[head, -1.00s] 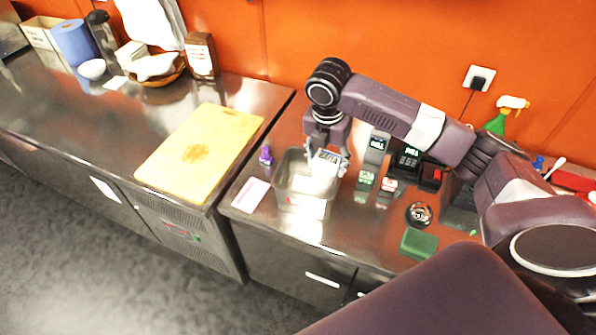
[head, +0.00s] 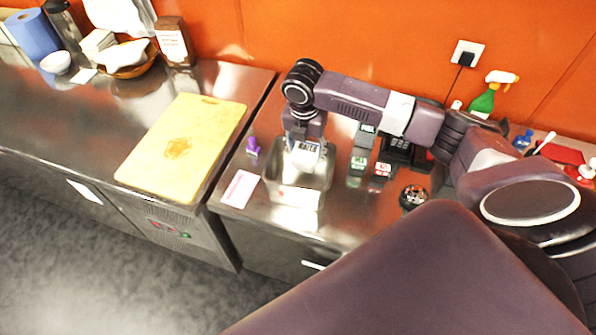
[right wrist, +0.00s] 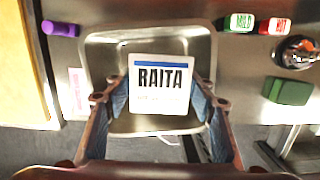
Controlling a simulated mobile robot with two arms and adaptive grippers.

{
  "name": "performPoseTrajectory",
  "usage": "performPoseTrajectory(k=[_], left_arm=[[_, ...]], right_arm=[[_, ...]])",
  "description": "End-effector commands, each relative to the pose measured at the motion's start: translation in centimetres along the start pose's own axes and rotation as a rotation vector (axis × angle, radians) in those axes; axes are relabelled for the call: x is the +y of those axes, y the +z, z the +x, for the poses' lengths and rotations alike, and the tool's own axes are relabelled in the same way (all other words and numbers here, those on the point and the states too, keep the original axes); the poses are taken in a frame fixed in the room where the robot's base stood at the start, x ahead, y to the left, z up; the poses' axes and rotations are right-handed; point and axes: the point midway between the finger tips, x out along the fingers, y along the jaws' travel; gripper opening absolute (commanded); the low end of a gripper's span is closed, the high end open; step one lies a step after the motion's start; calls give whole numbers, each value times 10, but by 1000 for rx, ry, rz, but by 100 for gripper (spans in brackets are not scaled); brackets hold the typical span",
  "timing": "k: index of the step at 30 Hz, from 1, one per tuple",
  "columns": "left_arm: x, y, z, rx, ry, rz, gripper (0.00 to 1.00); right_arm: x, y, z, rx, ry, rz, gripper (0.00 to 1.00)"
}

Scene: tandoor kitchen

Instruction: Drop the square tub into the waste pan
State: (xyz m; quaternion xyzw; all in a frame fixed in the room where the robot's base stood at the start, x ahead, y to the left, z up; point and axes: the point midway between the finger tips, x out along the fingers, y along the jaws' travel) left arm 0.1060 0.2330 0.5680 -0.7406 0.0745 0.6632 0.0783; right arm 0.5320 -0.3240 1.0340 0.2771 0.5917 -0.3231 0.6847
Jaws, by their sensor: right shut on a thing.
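The square tub, white with a blue band and "RAITA" on its lid (right wrist: 160,82), is held in my right gripper (right wrist: 160,103), with a finger on either side. In the head view the right gripper (head: 305,146) is over the steel waste pan (head: 326,178), and the tub's lid (head: 306,155) shows just below it. In the right wrist view the pan's rim and wall (right wrist: 198,45) surround the tub. How far the tub is above the pan floor is hard to tell. My left gripper is not in view.
A purple bottle (head: 253,147) and a pink-and-white card (head: 240,188) lie left of the pan. A yellow cutting board (head: 185,150) lies further left. Green and red labelled containers (head: 358,163) and a round dark-topped jar (head: 413,197) stand to the right.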

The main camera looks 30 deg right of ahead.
Motion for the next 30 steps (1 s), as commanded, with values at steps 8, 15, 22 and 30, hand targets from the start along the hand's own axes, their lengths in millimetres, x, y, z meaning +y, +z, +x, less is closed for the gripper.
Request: performPoseTrajectory(k=[8,15,22,30], left_arm=[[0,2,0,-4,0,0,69],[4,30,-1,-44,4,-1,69],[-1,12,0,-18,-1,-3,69],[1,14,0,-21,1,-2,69]], right_arm=[[0,0,0,-1,1,0,58],[0,0,0,-1,0,0,71],[0,0,-5,-1,0,0,71],[1,1,-52,-4,4,-1,71]])
